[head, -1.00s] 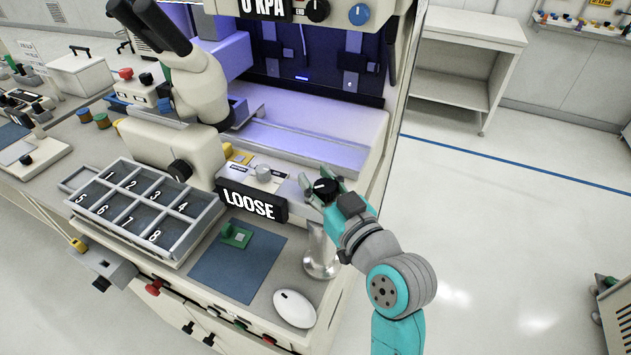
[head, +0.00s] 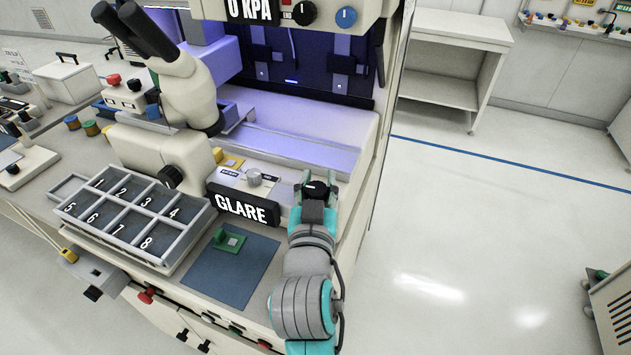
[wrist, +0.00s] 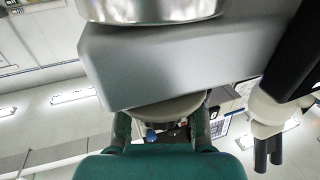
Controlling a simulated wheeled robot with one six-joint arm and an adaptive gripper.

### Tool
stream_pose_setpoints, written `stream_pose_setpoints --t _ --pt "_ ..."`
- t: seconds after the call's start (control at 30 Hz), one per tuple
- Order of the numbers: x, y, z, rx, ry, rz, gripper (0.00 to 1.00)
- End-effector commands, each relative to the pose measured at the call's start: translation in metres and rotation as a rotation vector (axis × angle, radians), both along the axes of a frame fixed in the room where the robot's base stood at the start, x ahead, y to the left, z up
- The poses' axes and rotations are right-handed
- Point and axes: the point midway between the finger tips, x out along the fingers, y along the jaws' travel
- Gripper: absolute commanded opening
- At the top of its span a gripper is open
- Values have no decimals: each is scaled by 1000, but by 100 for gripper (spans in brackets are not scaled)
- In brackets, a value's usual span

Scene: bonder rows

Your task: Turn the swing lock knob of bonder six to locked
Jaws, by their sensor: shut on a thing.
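A black knob (head: 316,190) with a pale mark sits at the right end of the bonder's front in the head view. I take it as the swing lock knob. My gripper (head: 318,183) is shut on it, with one teal finger on each side. A black sign (head: 243,207) beside it on the left reads GLARE. In the wrist view my gripper (wrist: 161,124) has its dark green fingers on either side of a pale round part (wrist: 165,112) under a grey block (wrist: 180,62). Any locked or unlocked lettering at the knob is not legible.
A silver knob (head: 253,177) stands on the panel behind the sign. A numbered tray (head: 190,228), a blue mat (head: 232,275) with a green piece (head: 228,238), and a microscope (head: 180,75) are to the left. Open floor (head: 480,230) lies to the right.

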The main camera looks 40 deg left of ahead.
Motion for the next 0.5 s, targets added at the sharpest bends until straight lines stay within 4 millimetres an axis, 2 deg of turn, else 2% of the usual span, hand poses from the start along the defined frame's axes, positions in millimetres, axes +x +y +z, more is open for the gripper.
stream_pose_setpoints --t 0.5 --pt "0 -2 -4 -6 6 -85 2"
